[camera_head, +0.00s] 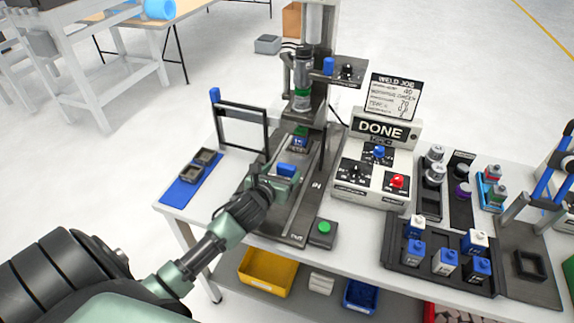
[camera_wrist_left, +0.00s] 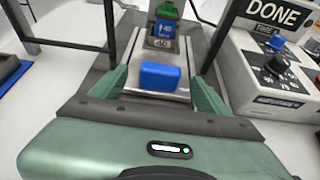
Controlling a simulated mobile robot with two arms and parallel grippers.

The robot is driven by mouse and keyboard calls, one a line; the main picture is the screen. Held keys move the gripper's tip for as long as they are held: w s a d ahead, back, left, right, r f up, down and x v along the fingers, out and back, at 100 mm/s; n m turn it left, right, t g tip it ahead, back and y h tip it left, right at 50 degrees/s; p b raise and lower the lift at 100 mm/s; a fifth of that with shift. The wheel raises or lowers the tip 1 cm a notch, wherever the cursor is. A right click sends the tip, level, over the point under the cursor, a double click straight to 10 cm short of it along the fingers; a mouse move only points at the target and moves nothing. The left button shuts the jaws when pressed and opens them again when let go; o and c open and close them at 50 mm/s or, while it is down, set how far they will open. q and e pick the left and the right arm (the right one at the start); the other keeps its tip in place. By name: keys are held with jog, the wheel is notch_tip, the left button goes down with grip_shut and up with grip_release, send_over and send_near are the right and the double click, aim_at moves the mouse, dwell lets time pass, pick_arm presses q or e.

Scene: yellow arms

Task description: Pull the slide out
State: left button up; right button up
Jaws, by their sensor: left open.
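The slide (camera_wrist_left: 135,81) is a metal plate on a dark rail track (camera_head: 300,212), with a blue block-shaped handle (camera_head: 286,169) at its front. In the left wrist view the handle (camera_wrist_left: 160,76) sits between the two green fingers of my left gripper (camera_wrist_left: 158,92). The fingers are open, with gaps on both sides of the handle. A blue part with a green top (camera_wrist_left: 164,26) stands farther back on the slide, beneath the press head (camera_head: 302,98). In the head view my left gripper (camera_head: 274,180) partly hides the slide. My right gripper is not in view.
A black frame (camera_head: 241,126) stands left of the track. The control box (camera_head: 370,180) with a DONE sign stands close on the right. A green button (camera_head: 324,227) is near the track's front end. A tray of bottles (camera_head: 440,262) lies farther right.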

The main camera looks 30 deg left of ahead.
aim_at(285, 169)
pick_arm(q)
jog(key=x, duration=0.4)
jog(key=shift+w+a+f, duration=0.1)
jog(key=shift+w+f, duration=0.1)
jog(key=shift+w, duration=0.15)
jog(key=c, duration=1.4)
grip_shut()
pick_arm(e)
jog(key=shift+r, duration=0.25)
